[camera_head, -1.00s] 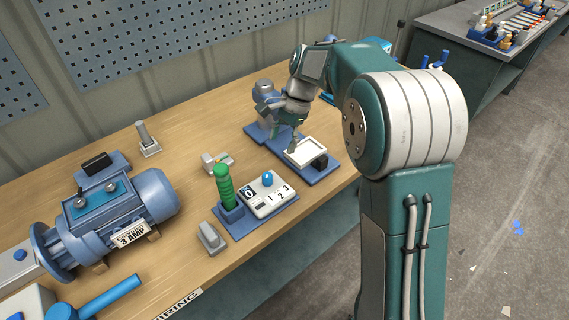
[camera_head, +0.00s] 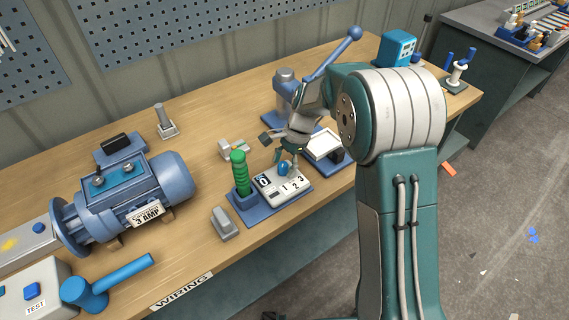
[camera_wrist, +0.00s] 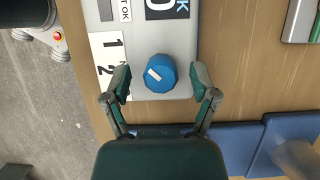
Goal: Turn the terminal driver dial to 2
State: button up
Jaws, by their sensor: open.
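The blue terminal driver dial (camera_head: 283,168) sits on a white panel (camera_head: 270,184) marked 1, 2, 3 on a blue base beside a green-handled driver (camera_head: 239,174). In the wrist view the dial (camera_wrist: 160,73) is round, with a white pointer mark on its left side. The printed 1 and 2 show on the white label (camera_wrist: 107,60) left of it; the 3 is not clear there. My gripper (camera_wrist: 162,85) is open, with one finger on each side of the dial and visible gaps between. In the head view my gripper (camera_head: 285,153) is right at the dial.
A grey block (camera_head: 224,223) lies in front of the driver base. A blue motor (camera_head: 135,195) stands to the left. A white-topped fixture (camera_head: 322,145) stands close on the right, near my arm. Bare wooden bench (camera_head: 195,200) shows between motor and driver.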

jog(key=shift+a+f, duration=0.1)
jog(key=shift+a, duration=0.4)
jog(key=shift+d, duration=0.45)
grip_shut()
jog(key=shift+n, duration=0.3)
jog(key=n+g+h, duration=0.1)
jog(key=n, duration=0.3)
jog(key=shift+w+a, duration=0.1)
jog(key=shift+n+g+h, duration=0.3)
jog(key=shift+n+h, duration=0.6)
jog(key=shift+n, duration=1.1)
grip_release()
